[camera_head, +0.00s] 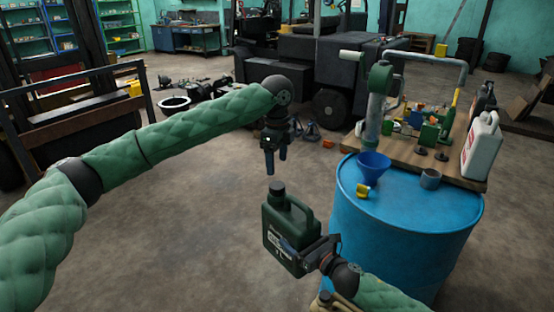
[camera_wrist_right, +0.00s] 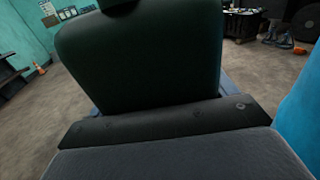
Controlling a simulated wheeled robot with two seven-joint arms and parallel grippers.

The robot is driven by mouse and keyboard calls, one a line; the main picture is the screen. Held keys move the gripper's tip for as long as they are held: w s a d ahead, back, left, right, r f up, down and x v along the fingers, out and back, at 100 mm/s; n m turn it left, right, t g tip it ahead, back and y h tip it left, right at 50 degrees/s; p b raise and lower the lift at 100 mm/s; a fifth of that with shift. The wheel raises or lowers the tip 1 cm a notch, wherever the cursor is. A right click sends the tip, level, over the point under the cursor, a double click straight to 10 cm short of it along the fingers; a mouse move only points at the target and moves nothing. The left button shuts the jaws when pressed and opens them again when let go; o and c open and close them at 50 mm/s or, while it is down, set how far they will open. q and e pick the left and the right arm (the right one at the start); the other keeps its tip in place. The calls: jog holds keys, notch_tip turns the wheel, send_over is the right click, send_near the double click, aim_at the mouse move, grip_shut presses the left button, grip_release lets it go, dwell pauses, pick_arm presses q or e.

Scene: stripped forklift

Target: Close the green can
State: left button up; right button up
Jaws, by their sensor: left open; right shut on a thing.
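The green can (camera_head: 284,236) is in the lower middle of the head view, held upright off the floor. Its dark cap (camera_head: 277,188) sits at the top on the neck; I cannot tell whether it is tight. My right gripper (camera_head: 306,250) is shut on the can's side. In the right wrist view the can (camera_wrist_right: 140,58) fills the upper middle, and its lower part is hidden by my gripper. My left gripper (camera_head: 275,158) points down, open and empty, a little above the cap and apart from it.
A blue barrel (camera_head: 400,235) stands to the right, bearing a blue funnel (camera_head: 373,167) and a yellow piece (camera_head: 363,191). Behind it a wooden board (camera_head: 462,173) holds a white jug (camera_head: 482,145) and several small items. A dark forklift (camera_head: 310,70) stands behind.

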aim_at(277, 184)
pick_arm(q)
jog(key=n, duration=0.5)
jog(key=shift+n, duration=0.4)
jog(key=n, duration=0.4)
jog(key=shift+s, duration=0.1)
jog(key=n, duration=0.5)
jog(key=shift+n, duration=0.4)
jog(key=n, duration=0.5)
jog(key=shift+f, duration=0.1)
jog(key=shift+f, duration=3.9)
jog(key=shift+c, duration=0.2)
